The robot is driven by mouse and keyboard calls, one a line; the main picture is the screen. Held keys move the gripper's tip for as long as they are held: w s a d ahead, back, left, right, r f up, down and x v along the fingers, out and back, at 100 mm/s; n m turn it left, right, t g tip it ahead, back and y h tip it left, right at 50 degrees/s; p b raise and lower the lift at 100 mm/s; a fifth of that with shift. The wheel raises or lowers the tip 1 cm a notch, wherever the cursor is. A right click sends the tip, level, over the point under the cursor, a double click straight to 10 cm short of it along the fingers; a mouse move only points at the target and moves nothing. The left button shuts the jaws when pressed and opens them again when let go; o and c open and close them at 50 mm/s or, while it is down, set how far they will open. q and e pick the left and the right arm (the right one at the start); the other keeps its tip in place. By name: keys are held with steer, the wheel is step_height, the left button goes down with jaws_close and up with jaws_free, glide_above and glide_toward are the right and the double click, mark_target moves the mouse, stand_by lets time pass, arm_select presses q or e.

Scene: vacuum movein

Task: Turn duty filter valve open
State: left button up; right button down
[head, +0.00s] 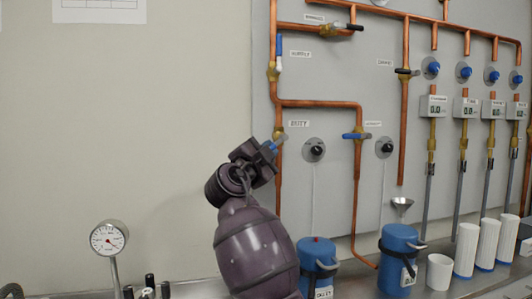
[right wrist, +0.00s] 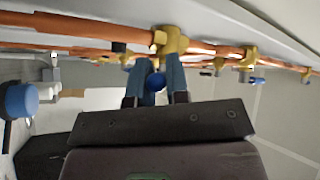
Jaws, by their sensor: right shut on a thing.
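The duty filter valve has a brass body (head: 279,133) on a vertical copper pipe, left of a small label that appears to read DUTY. My right gripper (head: 275,145) reaches it from below left and is shut on its handle, which is mostly hidden in the head view. In the right wrist view, the two fingers of my right gripper (right wrist: 158,72) stand on either side of the blue valve handle (right wrist: 155,82), just in front of the brass body (right wrist: 172,40). The handle's exact angle is hard to tell. My left gripper is not in view.
A second blue-handled valve (head: 357,136) sits right of the duty valve, with a blue-handled supply valve (head: 279,52) above. Copper pipes and two black knobs (head: 317,150) are close by. Blue canisters (head: 316,252), white cups and a gauge (head: 108,238) stand on the bench below.

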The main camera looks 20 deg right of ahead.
steer(key=c, duration=1.1)
jaws_free()
steer(key=shift+s+a, duration=0.1)
steer(key=v, duration=1)
steer(key=shift+s+a+f, duration=0.15)
steer(key=shift+s+a, duration=0.05)
